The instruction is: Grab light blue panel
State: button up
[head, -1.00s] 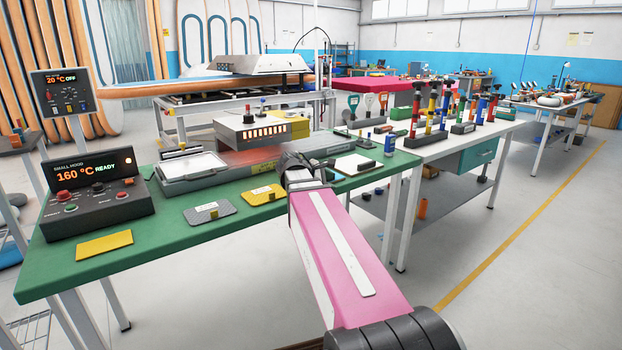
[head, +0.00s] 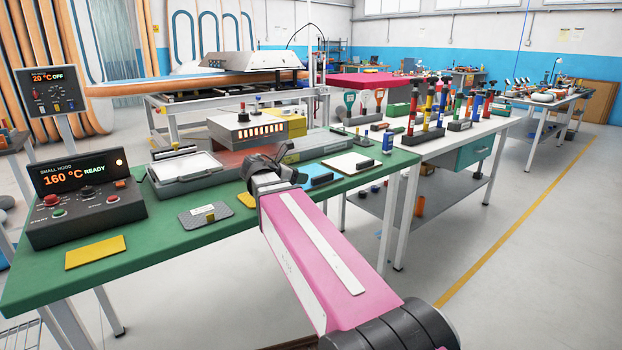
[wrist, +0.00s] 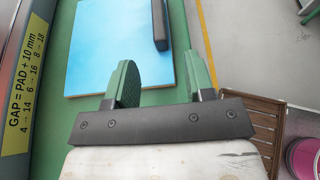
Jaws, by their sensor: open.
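The light blue panel (head: 312,168) lies flat on the green table (head: 150,240), just right of my gripper (head: 268,170) in the head view. A dark bar (head: 322,181) sits on its right part. In the wrist view the panel (wrist: 110,50) is ahead of my gripper (wrist: 160,80), and the dark bar shows on it at the top. My gripper is open, with two green-padded fingers apart and nothing between them. The fingers overlap the panel's near edge in the picture; the height between them is hard to tell.
A white panel with a dark bar (head: 352,164) lies right of the blue one. A grey plate (head: 203,215) and a yellow plate (head: 95,252) lie to the left.

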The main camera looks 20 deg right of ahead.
aim_at(312, 179)
jog(key=shift+x, duration=3.5)
jog(key=shift+a+f, duration=0.1)
jog(key=shift+f, duration=0.05)
grip_shut()
